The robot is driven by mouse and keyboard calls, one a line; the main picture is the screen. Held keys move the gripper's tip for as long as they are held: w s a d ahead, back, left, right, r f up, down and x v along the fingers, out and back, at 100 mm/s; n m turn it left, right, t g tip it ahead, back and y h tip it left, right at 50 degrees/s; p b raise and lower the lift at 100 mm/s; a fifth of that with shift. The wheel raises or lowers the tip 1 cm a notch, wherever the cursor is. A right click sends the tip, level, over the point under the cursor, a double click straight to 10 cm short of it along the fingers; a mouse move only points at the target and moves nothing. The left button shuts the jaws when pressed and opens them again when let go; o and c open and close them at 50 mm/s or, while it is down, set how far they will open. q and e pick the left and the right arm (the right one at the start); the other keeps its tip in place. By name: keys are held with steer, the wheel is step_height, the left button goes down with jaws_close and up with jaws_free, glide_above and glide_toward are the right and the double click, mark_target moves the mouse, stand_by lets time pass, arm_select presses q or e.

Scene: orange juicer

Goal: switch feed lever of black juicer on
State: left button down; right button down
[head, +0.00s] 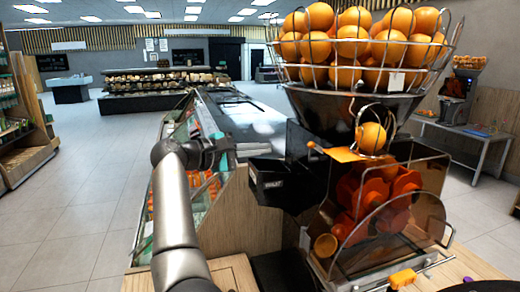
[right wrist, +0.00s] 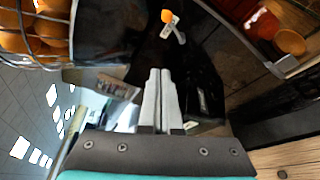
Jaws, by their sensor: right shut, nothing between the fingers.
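The black juicer (head: 300,185) stands right of centre in the head view, with a wire basket of oranges on top. The feed lever (head: 312,146) has a small orange knob and sits on the juicer's upper left side. In the right wrist view the lever (right wrist: 170,22) shows near the top as an orange knob on a pale stem. My right gripper (head: 226,150) is left of the juicer, pointing towards it. In the right wrist view its fingers (right wrist: 160,75) are together and empty, apart from the lever. My left gripper is not in view.
A black box (head: 270,182) projects from the juicer's left side near my right gripper. A clear cover (head: 420,175) encloses the orange press parts. A long display counter (head: 240,115) lies behind. The floor at left (head: 85,225) is clear.

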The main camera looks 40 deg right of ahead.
mark_target(310, 152)
steer(key=s+d+p, duration=0.2)
steer(key=s+d, duration=0.2)
steer(key=d, duration=0.3)
steer(key=shift+s+r+p, duration=0.2)
steer(key=shift+s+p, duration=0.1)
steer(key=shift+s, duration=0.1)
steer(key=shift+s+a+m+b, duration=0.1)
steer(key=shift+s+m+b, duration=0.35)
steer(key=shift+s+m, duration=0.15)
